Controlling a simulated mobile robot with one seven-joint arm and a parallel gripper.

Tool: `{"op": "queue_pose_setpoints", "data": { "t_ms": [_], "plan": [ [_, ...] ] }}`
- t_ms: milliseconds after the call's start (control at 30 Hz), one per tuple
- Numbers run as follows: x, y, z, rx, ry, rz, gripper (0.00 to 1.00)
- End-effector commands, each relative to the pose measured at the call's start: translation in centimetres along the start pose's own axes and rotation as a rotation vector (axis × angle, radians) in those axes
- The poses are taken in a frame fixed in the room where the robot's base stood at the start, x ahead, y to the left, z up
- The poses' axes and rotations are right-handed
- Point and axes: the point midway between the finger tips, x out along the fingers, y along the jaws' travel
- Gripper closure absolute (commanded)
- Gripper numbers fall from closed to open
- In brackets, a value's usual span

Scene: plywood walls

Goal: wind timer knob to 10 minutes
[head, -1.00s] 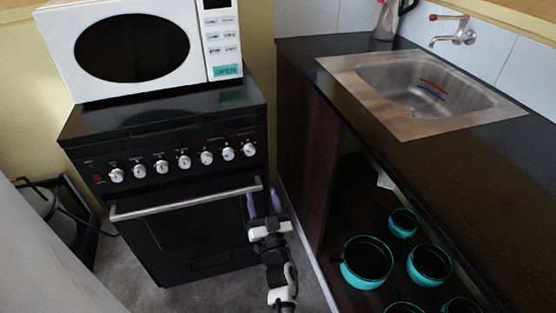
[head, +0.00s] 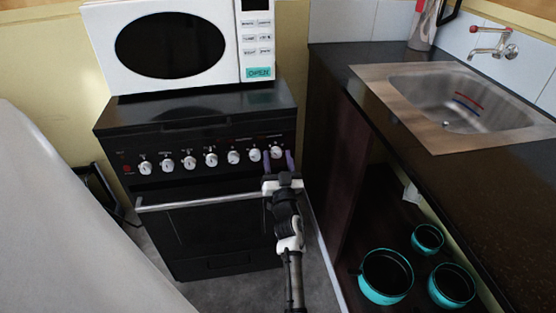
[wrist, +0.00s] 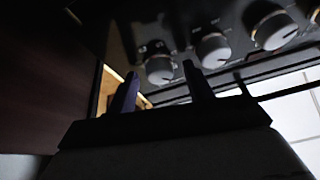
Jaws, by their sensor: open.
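The black oven's control panel (head: 120,158) carries a row of several white knobs in the head view. The panel's labels are too small to read, so I cannot tell which knob is the timer. My gripper (head: 278,162) is open in front of the right end of the row. Its purple fingertips stand to either side of the rightmost knob (head: 277,152). In the wrist view, this end knob (wrist: 160,69) shows between and just beyond the two dark fingers (wrist: 160,80). Nothing is held, and I cannot tell whether the fingers touch the knob.
A silver oven door handle (head: 195,202) runs below the knobs. A white microwave (head: 100,50) stands on the stove. The dark counter (head: 470,190) with a sink is at the right, with teal pots (head: 385,277) on the shelf below.

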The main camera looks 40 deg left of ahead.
Motion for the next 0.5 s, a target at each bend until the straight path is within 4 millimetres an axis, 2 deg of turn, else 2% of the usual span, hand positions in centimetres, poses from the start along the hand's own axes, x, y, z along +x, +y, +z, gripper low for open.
{"op": "queue_pose_setpoints", "data": {
  "t_ms": [267, 500],
  "plan": [
    [0.11, 0.02, 0.00, 0.000, 0.000, 0.000, 0.50],
    [0.10, 0.03, -0.01, 0.000, 0.000, 0.001, 0.81]
  ]
}}
